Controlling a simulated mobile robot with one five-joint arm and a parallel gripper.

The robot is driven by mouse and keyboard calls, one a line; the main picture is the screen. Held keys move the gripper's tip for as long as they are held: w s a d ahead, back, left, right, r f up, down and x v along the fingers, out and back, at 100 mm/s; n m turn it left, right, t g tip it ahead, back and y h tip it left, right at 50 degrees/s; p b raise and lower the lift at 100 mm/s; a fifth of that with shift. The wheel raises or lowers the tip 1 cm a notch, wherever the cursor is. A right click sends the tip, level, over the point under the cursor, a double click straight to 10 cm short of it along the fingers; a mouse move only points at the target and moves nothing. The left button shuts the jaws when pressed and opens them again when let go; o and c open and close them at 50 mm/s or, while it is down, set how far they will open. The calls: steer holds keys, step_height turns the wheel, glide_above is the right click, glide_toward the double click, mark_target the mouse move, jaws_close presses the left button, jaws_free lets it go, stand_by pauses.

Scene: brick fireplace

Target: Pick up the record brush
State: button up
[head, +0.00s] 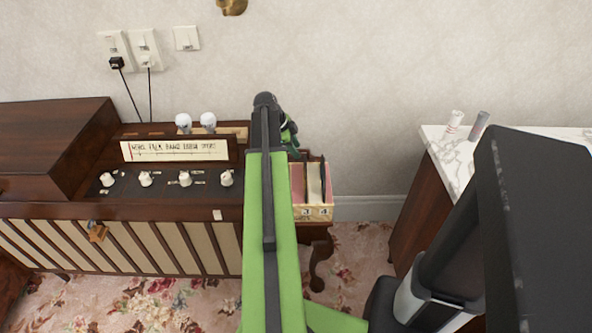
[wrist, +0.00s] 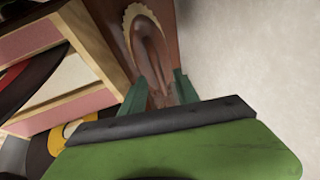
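The record brush appears to be the brown oval piece with a pale, ragged fringe (wrist: 148,38) in the upper middle of the wrist view. It lies on a reddish-brown wooden surface between the record crate and the wall. My gripper's green fingers (wrist: 160,80) are apart, one on each side of the brush's near end. I see no clear contact with the brush. In the head view my gripper (head: 290,136) is mostly behind my arm, near the wall above the small table, and the brush is hidden.
A record crate (head: 314,213) stands on a small wooden table (head: 318,236) and is close on the left in the wrist view (wrist: 97,45). A wooden radio console (head: 200,205) is to the left. A marble-topped cabinet (head: 452,165) with two small cylinders is to the right.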

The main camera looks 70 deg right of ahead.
steer(key=shift+r, duration=0.15)
steer(key=shift+c, duration=0.5)
jaws_close()
stand_by(0.7)
